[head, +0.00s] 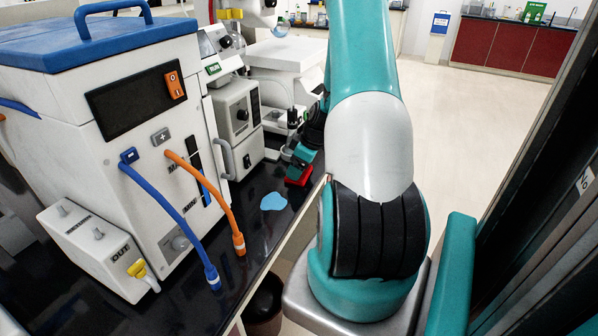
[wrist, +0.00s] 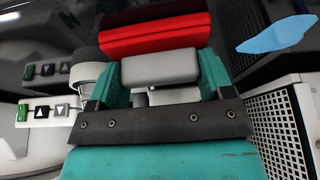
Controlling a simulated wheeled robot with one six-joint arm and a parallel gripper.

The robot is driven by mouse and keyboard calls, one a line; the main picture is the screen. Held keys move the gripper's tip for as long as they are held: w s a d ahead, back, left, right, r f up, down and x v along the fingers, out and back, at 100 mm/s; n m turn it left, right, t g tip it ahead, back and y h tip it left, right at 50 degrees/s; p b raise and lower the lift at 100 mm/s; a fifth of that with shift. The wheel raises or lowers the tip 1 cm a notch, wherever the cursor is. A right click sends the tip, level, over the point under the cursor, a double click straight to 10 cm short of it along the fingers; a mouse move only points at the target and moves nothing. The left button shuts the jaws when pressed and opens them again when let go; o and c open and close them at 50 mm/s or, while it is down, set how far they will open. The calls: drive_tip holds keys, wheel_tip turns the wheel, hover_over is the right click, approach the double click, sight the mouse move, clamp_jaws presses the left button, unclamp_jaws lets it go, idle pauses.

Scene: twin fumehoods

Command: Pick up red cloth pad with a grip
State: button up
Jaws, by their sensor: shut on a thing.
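The red cloth pad (head: 299,178) lies low by the right edge of the dark bench in the head view. In the wrist view the red pad (wrist: 155,38) spans the top middle, just beyond my fingers. My gripper (head: 301,157) is over the pad in the head view, partly hidden by my arm. In the wrist view my gripper (wrist: 157,66) has its teal fingers closed in at the pad, and it is shut on it. The fingers' contact faces are hidden, and I cannot tell whether the pad is clear of the bench.
A light-blue puddle-like patch (head: 273,201) lies on the bench, left of and nearer than the pad. A large white machine (head: 150,130) with blue and orange hoses stands at left. A smaller grey instrument (head: 238,125) stands behind. Open floor (head: 480,110) lies right.

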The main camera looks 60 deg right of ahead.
drive_tip(key=shift+r, duration=0.1)
wheel_tip(320, 180, up, 20)
drive_tip(key=b, duration=0.2)
drive_tip(key=o, duration=0.3)
drive_tip(key=shift+c, duration=1.1)
drive_tip(key=shift+s, duration=0.1)
